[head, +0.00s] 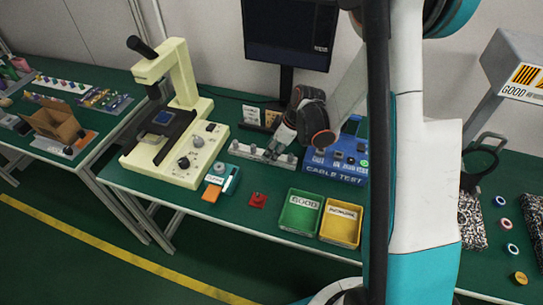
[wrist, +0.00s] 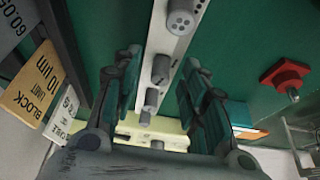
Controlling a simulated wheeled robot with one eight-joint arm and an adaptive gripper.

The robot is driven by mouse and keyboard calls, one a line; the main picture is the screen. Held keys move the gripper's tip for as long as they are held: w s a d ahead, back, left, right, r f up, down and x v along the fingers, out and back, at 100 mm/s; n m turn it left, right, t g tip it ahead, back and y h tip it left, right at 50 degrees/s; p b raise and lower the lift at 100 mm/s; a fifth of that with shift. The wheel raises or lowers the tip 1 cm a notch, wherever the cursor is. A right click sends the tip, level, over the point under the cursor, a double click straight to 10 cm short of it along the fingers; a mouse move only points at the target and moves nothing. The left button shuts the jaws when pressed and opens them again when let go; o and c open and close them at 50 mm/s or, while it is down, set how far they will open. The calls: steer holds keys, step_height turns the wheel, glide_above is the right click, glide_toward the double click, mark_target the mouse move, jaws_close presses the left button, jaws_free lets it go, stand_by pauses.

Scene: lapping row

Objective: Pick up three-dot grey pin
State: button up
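A white pin rack (head: 240,151) holds a row of grey pins on the bench; its strip also shows in the wrist view (wrist: 170,48). In the wrist view, the nearest-to-top grey pin (wrist: 181,18) has dark dots on its end; I cannot count them surely. More grey pins, (wrist: 160,68) and (wrist: 151,97), stand along the strip, their dot marks not readable. Which one is the three-dot pin I cannot tell. My gripper (wrist: 161,78) is open, its fingers on either side of the strip, with nothing held. In the head view my gripper (head: 282,143) is over the rack's right part.
A blue cable tester (head: 338,160) stands right of the rack. Small signs (head: 251,115) stand behind it; a cream press (head: 172,170) stands left. A red part (head: 258,200), a green bin (head: 299,212) and a yellow bin (head: 341,226) are in front.

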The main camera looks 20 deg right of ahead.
steer(key=shift+c, duration=0.4)
steer(key=c, duration=0.9)
steer(key=shift+o, duration=0.2)
steer(key=shift+r, duration=0.2)
